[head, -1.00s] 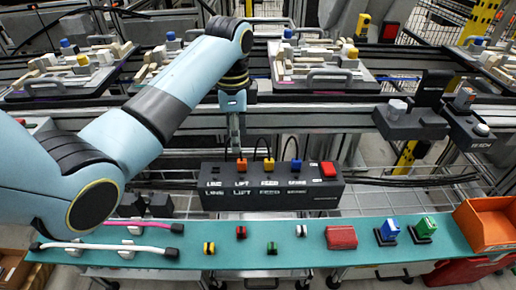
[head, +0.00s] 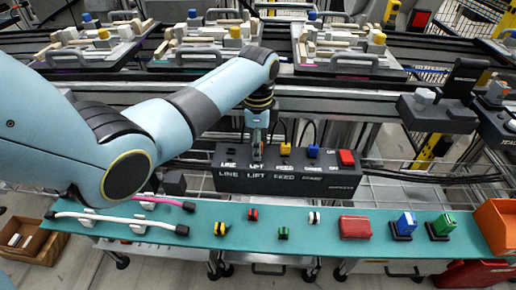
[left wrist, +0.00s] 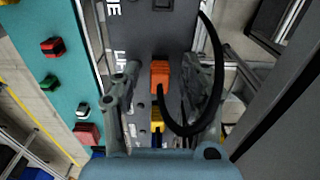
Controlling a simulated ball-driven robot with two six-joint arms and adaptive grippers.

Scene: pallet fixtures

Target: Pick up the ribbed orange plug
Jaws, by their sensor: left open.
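The orange plug (left wrist: 159,76) sits in the dark connector box (head: 230,181) at the LIFT position, with a black cable looping from it in the left wrist view. Its ribs are too small to make out. My left gripper (left wrist: 160,68) is open, with one finger on each side of the plug and a visible gap to each. In the head view my left gripper (head: 257,152) points down at the LIFT label and hides the plug. My right gripper is in neither view.
A yellow plug (head: 285,149), a blue plug (head: 312,151) and a red button (head: 346,158) stand along the same box. In front, a teal shelf (head: 335,250) carries several small coloured parts, white and pink cables, and an orange bin (head: 497,226) at its right end.

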